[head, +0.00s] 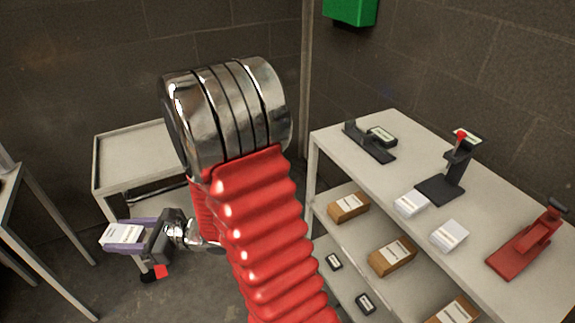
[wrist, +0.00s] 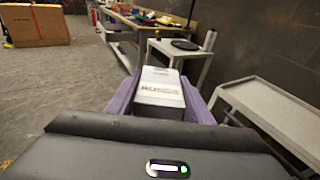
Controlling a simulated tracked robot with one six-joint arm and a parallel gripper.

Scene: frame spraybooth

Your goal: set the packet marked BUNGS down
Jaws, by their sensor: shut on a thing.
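The white packet (wrist: 160,92) lies between the two purple fingers of my gripper (wrist: 160,84) in the wrist view; its printed label is small but appears to read BUNGS. In the head view my gripper (head: 124,236) is at the lower left, shut on the same packet (head: 120,233), which shows a pale label. The packet is held clear of the surfaces around it, in front of the grey table at the back left.
A grey table (head: 112,172) with a raised rim stands at the back left, its visible top empty. Another bench edge (head: 12,190) is at far left. At right, a shelf unit (head: 400,123) carries white packets (head: 449,236), brown boxes (head: 392,257), a black stand (head: 447,185) and a red tool (head: 525,245).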

